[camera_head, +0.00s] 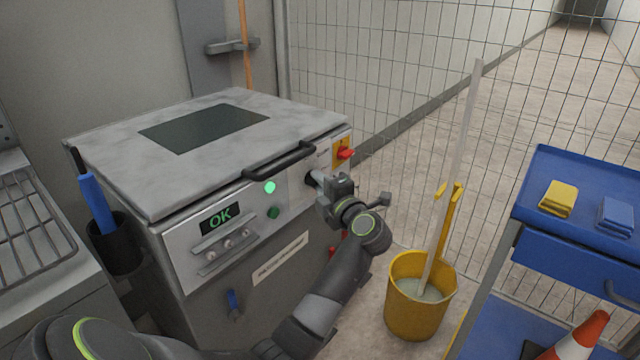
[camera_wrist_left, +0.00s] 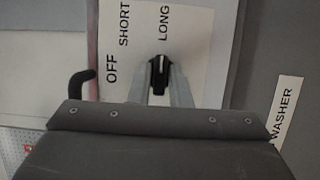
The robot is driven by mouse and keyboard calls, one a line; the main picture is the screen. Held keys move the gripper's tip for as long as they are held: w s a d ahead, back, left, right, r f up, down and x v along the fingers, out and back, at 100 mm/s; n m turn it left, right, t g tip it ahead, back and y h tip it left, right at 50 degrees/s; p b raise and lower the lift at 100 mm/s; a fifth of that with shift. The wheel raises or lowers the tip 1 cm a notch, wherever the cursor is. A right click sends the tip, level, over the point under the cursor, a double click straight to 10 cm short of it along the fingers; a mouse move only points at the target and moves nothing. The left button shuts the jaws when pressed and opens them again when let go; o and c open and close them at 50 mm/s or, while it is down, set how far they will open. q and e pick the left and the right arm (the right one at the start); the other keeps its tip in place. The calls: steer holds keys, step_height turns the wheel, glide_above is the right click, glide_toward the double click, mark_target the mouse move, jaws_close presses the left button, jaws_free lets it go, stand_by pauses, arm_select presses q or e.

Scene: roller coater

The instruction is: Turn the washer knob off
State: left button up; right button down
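The washer (camera_head: 190,210) is a grey box with a lid, a lit green "OK" display and a green light on its front panel. The washer knob (camera_wrist_left: 158,74) is black with a white pointer line. In the left wrist view, the line points up towards "LONG", with "SHORT" and "OFF" to its left. My left gripper (camera_head: 318,181) reaches the panel's right part. In the left wrist view, its two fingers (camera_wrist_left: 160,84) lie close on both sides of the knob, with no clear gap. In the head view, gripper and wrist mostly hide the knob. My right gripper is out of view.
A lid handle (camera_head: 279,162) sits above the panel, and a red switch on a yellow plate (camera_head: 343,153) is right of the gripper. A yellow mop bucket (camera_head: 419,310) and a blue cart (camera_head: 578,180) stand to the right. A wire fence (camera_head: 420,90) is behind.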

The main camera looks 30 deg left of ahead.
arm_select(q)
jaws_close()
